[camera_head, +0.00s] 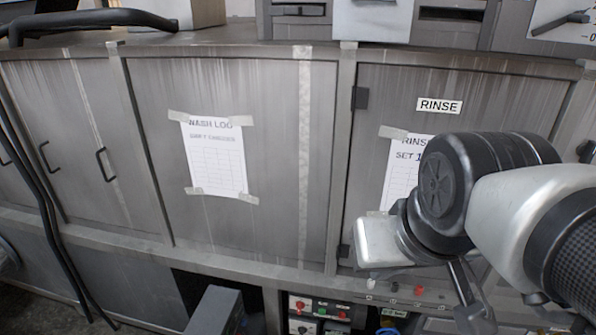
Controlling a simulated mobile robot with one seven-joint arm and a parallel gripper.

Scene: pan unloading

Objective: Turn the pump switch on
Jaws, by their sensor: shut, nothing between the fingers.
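My gripper (470,305) is at the lower right, in front of the machine and right of the red knobs. It is shut and empty. Its fingers are partly hidden and hard to make out.
The rinse door (400,90) bears a RINSE label (439,106) and a taped sheet, which my arm partly covers. The wash door (265,100) has a wash log (213,155). Handled doors (80,140) stand at left. Black hoses (40,190) hang at far left. A grey box (213,310) stands low in front.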

